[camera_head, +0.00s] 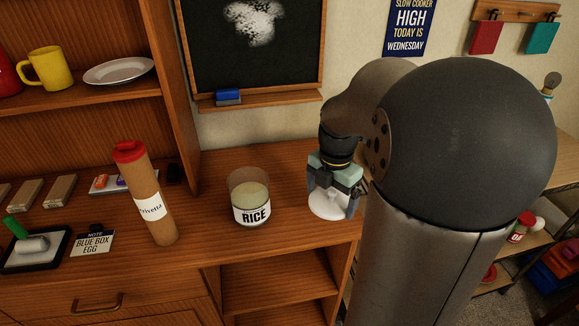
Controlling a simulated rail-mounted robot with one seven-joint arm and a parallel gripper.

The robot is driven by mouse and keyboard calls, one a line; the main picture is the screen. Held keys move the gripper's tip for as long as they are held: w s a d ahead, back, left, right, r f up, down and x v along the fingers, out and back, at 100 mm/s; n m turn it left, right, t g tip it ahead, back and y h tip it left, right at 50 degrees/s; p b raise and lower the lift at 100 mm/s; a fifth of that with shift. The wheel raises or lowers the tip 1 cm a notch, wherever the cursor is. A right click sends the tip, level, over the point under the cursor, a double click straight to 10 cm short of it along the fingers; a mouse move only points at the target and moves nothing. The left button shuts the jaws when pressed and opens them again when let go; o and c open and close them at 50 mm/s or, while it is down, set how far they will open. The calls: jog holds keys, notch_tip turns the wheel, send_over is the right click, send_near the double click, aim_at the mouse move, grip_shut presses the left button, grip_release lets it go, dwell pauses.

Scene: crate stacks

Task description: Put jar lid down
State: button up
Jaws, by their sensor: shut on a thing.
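My gripper (334,198) is at the right end of the wooden counter, with its fingers pointing down. It is shut on a pale round jar lid (327,208). The lid is low, at or just above the counter top; I cannot tell whether it touches. A glass jar labelled RICE (251,215) stands upright on the counter, left of my gripper and apart from it. The jar's top is open and pale rice shows inside. My gripper and arm partly hide the lid.
A tall Privetta tube with a red cap (147,195) stands left of the jar. A note card (94,242) and a tray with a roller (32,248) are farther left. The counter (290,220) is clear between jar and lid. Its right edge is close to my gripper.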

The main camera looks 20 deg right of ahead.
aim_at(324, 195)
jog(key=w+f, duration=0.2)
jog(key=w+d+f, duration=0.1)
jog(key=w+f, duration=0.1)
jog(key=w+d+f, duration=0.1)
jog(key=w+f, duration=0.1)
jog(key=f, duration=0.1)
jog(key=shift+w+d, duration=0.25)
jog(key=shift+f, duration=1.45)
jog(key=shift+f, duration=0.2)
jog(key=o, duration=0.6)
notch_tip(324, 195, up, 12)
jog(key=shift+s+a+f+m, duration=0.45)
jog(key=shift+s+a+m, duration=2.75)
jog(key=shift+m, duration=0.5)
jog(key=shift+s+a+f+m, duration=0.45)
jog(key=shift+s+a+m, duration=2.7)
jog(key=shift+m, duration=0.55)
jog(key=shift+s+a+f+m, duration=0.45)
jog(key=shift+s+a+m, duration=2.7)
jog(key=shift+m, duration=0.55)
